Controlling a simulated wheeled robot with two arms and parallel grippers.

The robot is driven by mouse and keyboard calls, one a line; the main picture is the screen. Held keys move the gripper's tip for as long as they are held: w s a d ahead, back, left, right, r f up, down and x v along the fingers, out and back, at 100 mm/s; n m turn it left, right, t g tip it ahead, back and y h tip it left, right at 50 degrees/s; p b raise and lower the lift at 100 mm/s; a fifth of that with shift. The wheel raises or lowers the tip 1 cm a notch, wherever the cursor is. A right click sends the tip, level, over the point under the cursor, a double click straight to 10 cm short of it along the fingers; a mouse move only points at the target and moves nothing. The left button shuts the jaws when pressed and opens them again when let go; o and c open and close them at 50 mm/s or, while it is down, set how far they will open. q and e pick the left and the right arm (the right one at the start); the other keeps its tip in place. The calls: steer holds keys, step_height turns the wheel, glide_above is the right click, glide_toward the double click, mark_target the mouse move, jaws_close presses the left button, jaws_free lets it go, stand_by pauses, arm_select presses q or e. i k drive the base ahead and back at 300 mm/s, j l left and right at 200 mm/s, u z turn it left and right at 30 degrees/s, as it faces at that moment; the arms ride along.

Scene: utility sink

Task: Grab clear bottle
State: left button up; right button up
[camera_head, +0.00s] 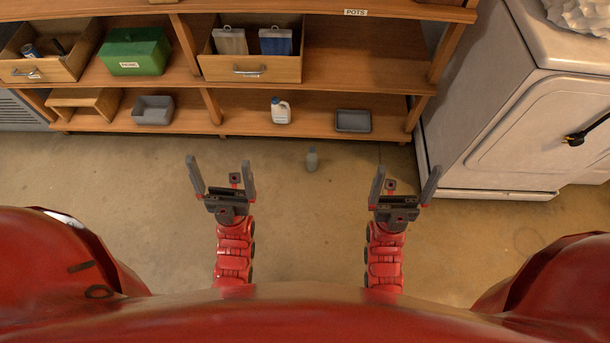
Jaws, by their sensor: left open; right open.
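A small clear, greyish bottle (312,160) stands upright on the floor in front of the shelf, between my two grippers and a little beyond them. My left gripper (221,174) is open and empty, to the left of the bottle. My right gripper (405,182) is open and empty, to the right of the bottle. Neither gripper touches it.
A wooden shelf (340,68) spans the back. Its lowest board holds a white jug (281,110), a dark tray (353,121) and a grey bin (153,110). A white appliance (500,130) stands at the right. The floor (310,230) between my arms is clear.

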mark_target(311, 160)
steer(key=i+j+z, duration=0.1)
steer(key=j, duration=0.25)
steer(key=i+j+z, duration=0.1)
steer(key=i+j, duration=0.15)
steer(key=i+j+z, duration=0.1)
steer(key=j, duration=0.35)
steer(key=i+j+z, duration=0.1)
steer(key=j, duration=0.25)
steer(key=i+j+z, duration=0.1)
steer(key=i+j, duration=0.15)
steer(key=j, duration=0.15)
steer(key=i+j+z, duration=0.1)
steer(key=j, duration=0.3)
steer(key=i+j, duration=0.1)
steer(key=i, duration=0.35)
steer(key=z, duration=0.05)
